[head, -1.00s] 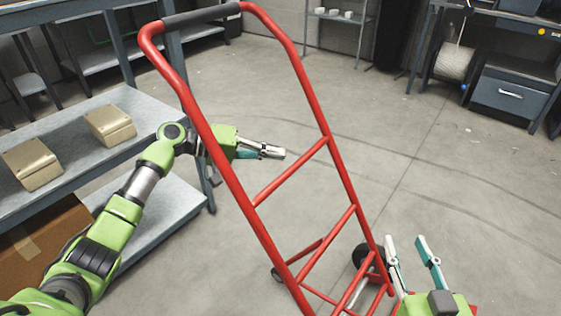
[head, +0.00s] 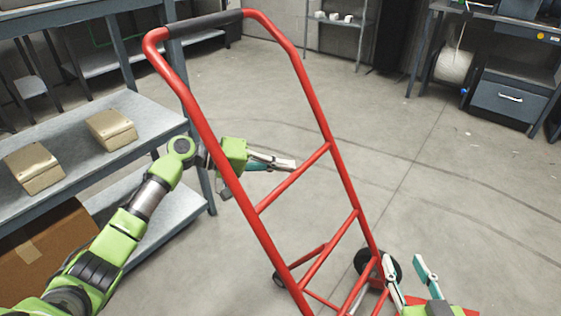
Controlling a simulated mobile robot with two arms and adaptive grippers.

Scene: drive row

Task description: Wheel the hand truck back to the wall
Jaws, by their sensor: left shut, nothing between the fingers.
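The red hand truck (head: 267,232) stands on the concrete floor in front of me, its frame leaning and a dark grip (head: 203,22) on its top bar. A black wheel (head: 391,263) shows at its lower right. My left gripper (head: 290,164) is shut and empty. It shows through the truck's frame, near a crossbar, with the left rail in front of its wrist; I cannot tell whether it touches. My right gripper (head: 406,266) is at the bottom right beside the truck's lower part, its fingers spread and nothing seen between them.
A grey shelf unit (head: 66,138) with two tan boxes (head: 112,129) and a cardboard box (head: 45,248) stands close on the left. A workbench with a drawer cabinet (head: 511,97) is at the back right. The floor (head: 460,180) in the middle and right is clear.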

